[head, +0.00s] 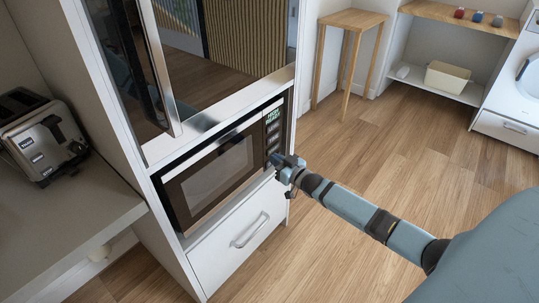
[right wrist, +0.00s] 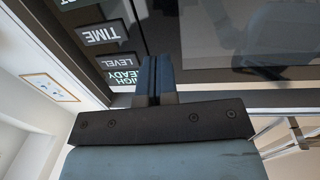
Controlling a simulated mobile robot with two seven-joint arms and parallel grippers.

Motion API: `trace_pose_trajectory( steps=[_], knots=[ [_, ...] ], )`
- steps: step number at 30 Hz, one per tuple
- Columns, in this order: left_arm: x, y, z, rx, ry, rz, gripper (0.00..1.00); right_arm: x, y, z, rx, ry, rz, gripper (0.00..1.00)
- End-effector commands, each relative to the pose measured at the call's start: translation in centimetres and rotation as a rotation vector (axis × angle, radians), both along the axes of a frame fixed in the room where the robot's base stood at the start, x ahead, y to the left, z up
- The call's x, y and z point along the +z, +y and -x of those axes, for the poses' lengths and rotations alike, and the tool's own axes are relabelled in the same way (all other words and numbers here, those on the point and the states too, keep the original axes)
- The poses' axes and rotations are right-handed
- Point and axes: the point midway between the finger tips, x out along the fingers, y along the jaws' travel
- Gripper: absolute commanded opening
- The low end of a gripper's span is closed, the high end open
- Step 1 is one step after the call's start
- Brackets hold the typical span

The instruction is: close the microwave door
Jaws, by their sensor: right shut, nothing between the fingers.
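The microwave (head: 273,113) is built into a white cabinet column, with a dark-framed door (head: 213,175) on its left and a control panel on its right. The door looks about flush with the front; I cannot tell whether a narrow gap is left. My right gripper (head: 277,160) is at the lower right of the front, by the panel. In the right wrist view the gripper's fingers (right wrist: 154,75) are shut together and empty, close to the seam between door (right wrist: 250,35) and panel buttons (right wrist: 108,32). Contact is unclear. My left gripper is out of view.
A drawer with a bar handle (head: 250,230) is below the microwave, and a tall glossy oven door (head: 215,50) above. A toaster (head: 40,135) stands on the left counter. A wooden stool (head: 352,20) is behind. The wood floor to the right is open.

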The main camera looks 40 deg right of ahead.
Motion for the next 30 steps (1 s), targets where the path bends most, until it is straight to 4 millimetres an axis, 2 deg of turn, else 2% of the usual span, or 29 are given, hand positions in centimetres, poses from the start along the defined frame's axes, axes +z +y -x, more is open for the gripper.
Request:
trace_pose_trajectory(
  steps=[9, 15, 21, 30],
  knots=[
    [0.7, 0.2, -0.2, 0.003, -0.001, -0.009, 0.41, 0.0, -1.1, 4.2, 0.0, 0.002, 0.0, 0.0],
    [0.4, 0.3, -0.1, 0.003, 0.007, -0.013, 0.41, -0.1, -1.6, 6.2, 0.001, 0.002, 0.0, 0.0],
    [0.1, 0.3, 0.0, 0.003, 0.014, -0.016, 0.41, 0.0, -1.9, 7.0, 0.001, 0.0, 0.0, 0.0],
    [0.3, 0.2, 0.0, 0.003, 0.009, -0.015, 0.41, -0.1, -1.9, 7.1, 0.001, 0.0, 0.0, 0.0]
  ],
)
